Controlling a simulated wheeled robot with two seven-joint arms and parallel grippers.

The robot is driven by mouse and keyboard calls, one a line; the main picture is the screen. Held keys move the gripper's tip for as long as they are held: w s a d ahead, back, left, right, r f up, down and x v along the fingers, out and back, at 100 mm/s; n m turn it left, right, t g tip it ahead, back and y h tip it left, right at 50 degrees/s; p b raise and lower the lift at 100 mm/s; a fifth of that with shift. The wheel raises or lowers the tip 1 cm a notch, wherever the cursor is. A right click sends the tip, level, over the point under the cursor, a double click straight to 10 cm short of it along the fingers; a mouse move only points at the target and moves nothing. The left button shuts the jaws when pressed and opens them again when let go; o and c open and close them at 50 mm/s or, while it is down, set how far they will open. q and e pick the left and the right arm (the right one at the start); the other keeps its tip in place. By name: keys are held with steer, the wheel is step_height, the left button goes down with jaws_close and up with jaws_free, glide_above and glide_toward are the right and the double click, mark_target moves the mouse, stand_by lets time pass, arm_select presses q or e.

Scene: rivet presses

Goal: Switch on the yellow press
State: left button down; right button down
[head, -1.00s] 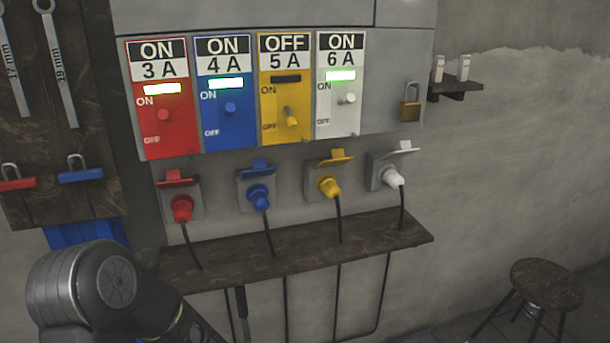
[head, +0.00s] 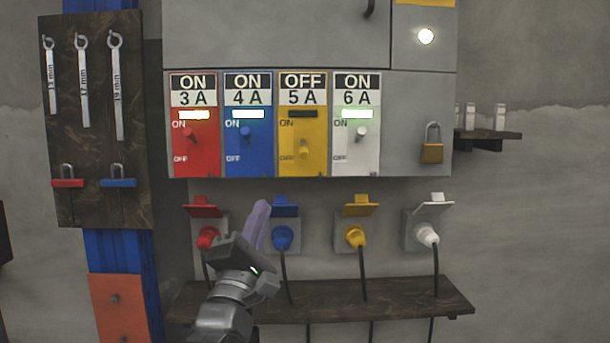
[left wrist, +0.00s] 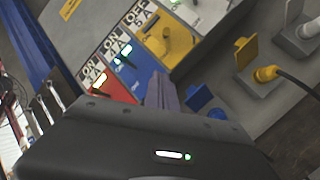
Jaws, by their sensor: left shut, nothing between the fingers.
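The yellow switch panel (head: 303,122) is labelled OFF 5 A, and its indicator window is dark. Its yellow knob (head: 304,150) points down toward OFF. The panel also shows in the left wrist view (left wrist: 168,47). Below it, the yellow plug (head: 356,237) sits in its socket under a raised yellow flap. My left gripper (head: 258,220) is shut and empty, in front of the sockets between the red and blue plugs, below and left of the yellow knob. Its fingers also show in the left wrist view (left wrist: 160,92). My right gripper is not in view.
Red (head: 194,125), blue (head: 248,125) and white (head: 357,125) panels read ON with lit windows. A shelf (head: 400,298) runs below the sockets. A padlock (head: 432,146) hangs right of the panels. Wrenches and padlocks hang on a board (head: 65,130) at left.

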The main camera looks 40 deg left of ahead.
mark_target(303, 150)
arm_select(q)
steer(key=shift+w, duration=0.15)
stand_by(0.3)
steer(key=w+r, duration=0.2)
steer(key=w, duration=0.1)
steer(key=w+r+p, duration=0.1)
steer(key=w+r, duration=0.4)
steer(key=w, duration=0.1)
steer(key=shift+r+p, duration=0.15)
steer(key=shift+p, duration=0.2)
steer(key=shift+s+r, duration=0.1)
steer(key=shift+s+d+r+n+p, duration=0.15)
steer(key=shift+n+p, duration=0.15)
steer(key=shift+p, duration=0.3)
steer(key=shift+g, duration=0.3)
